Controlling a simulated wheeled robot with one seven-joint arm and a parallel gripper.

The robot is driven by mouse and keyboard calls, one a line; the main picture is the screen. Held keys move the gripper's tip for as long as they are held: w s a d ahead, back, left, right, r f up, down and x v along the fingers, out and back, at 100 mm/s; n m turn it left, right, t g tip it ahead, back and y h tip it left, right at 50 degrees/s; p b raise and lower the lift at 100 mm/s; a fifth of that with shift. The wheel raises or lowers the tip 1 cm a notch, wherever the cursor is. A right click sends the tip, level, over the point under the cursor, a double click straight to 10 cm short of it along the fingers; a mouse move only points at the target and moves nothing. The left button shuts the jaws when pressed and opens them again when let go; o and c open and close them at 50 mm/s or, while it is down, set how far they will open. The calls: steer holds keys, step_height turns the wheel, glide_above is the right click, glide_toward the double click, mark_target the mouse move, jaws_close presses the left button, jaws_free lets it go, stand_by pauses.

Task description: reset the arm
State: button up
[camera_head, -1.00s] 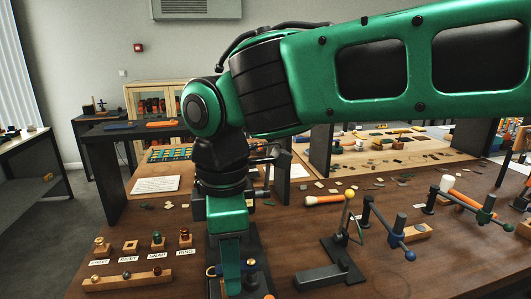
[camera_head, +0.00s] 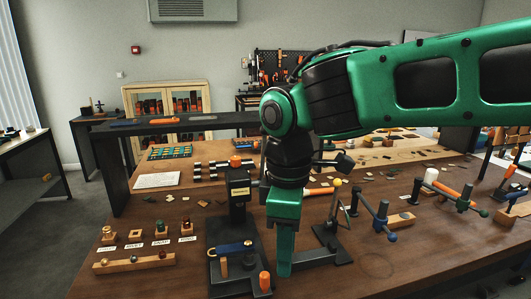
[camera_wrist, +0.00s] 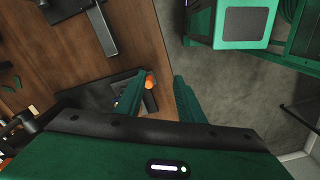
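My green arm comes in from the upper right in the head view. My gripper (camera_head: 284,270) points down just right of a black stamping press (camera_head: 238,212) and looks apart from it. In the wrist view my gripper (camera_wrist: 160,78) has its two green fingers spread with nothing between them. An orange knob (camera_wrist: 150,80) on the press base shows beside the left finger, below it. In the head view the press has an orange knob (camera_head: 265,280) at the front and a blue strip (camera_head: 232,248) lying on its base.
A black lever stand (camera_head: 325,232) is close right of my gripper. Clamps (camera_head: 380,222) stand further right on the wooden table (camera_head: 380,270). Several small stamps on wooden blocks (camera_head: 136,236) and a wooden rack (camera_head: 134,262) are at left. A dark shelf (camera_head: 190,124) rises behind.

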steer(key=d+f+m, duration=0.3)
steer(key=d+m, duration=0.7)
steer(key=d, duration=1.1)
steer(key=s+d+f+m, duration=0.3)
steer(key=s+d+m, duration=0.3)
steer(key=d, duration=0.2)
steer(key=s+d+f+m, duration=0.3)
steer(key=s+d+m, duration=0.3)
steer(key=d, duration=0.2)
steer(key=shift+f, duration=0.2)
steer(key=shift+s, duration=0.1)
steer(key=shift+w+f, duration=0.25)
steer(key=shift+w, duration=0.4)
